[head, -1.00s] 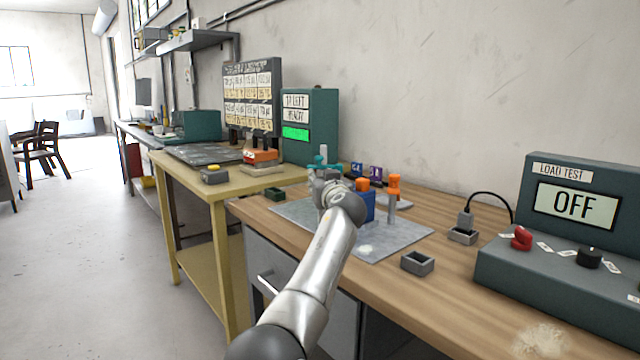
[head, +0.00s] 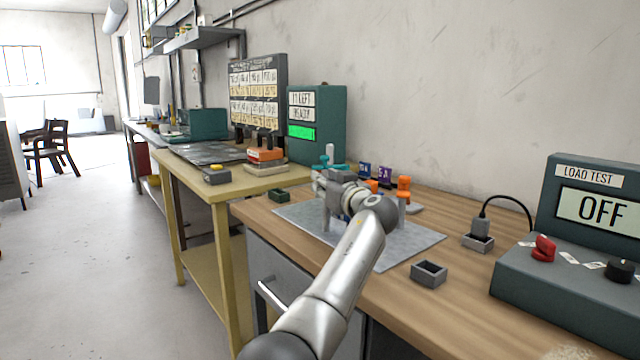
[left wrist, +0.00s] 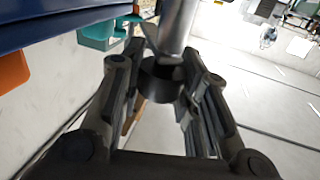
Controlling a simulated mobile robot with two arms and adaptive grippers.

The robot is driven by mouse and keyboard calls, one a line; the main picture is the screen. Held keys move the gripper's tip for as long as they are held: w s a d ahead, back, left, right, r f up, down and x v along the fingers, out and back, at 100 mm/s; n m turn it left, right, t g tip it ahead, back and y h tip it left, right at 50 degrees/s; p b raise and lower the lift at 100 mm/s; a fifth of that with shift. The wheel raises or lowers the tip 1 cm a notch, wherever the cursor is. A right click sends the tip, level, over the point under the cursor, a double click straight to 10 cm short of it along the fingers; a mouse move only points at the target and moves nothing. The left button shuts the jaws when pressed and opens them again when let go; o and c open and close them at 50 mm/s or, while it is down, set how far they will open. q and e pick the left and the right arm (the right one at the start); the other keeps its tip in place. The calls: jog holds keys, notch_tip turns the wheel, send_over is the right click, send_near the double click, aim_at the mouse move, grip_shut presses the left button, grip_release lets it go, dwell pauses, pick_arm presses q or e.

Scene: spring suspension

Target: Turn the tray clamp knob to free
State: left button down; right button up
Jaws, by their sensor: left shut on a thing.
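My left gripper (head: 322,186) is over the grey mat (head: 410,250) on the wooden bench, beside blue and orange parts largely hidden by my wrist. In the left wrist view the gripper (left wrist: 160,85) is shut around a dark round knob (left wrist: 160,80) at the end of a grey shaft (left wrist: 174,28). I cannot tell from the pictures whether this is the tray clamp knob. A blue body (left wrist: 60,12) with an orange part (left wrist: 10,82) is close by at upper left. An orange-topped grey post (head: 403,190) stands right of my wrist. My right gripper is not in view.
A small open grey box (head: 429,273) sits in front of the mat. A plug in a holder (head: 479,240) and the load test box (head: 585,225), reading OFF, are at right. A teal box (head: 318,125) with a green display stands behind at left.

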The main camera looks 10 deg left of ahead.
pick_arm(q)
jog(key=shift+d+f, duration=0.2)
jog(key=shift+f, duration=0.3)
jog(key=c, duration=1.5)
grip_release()
jog(key=shift+c, duration=0.2)
jog(key=o, duration=0.5)
jog(key=shift+s+d+r, duration=0.1)
jog(key=shift+r, duration=0.1)
jog(key=shift+c, duration=0.2)
jog(key=shift+r, duration=0.15)
jog(key=shift+a+r, duration=0.1)
jog(key=shift+a, duration=0.1)
notch_tip(320, 180, up, 10)
jog(key=shift+f, duration=0.1)
jog(key=shift+c, duration=0.2)
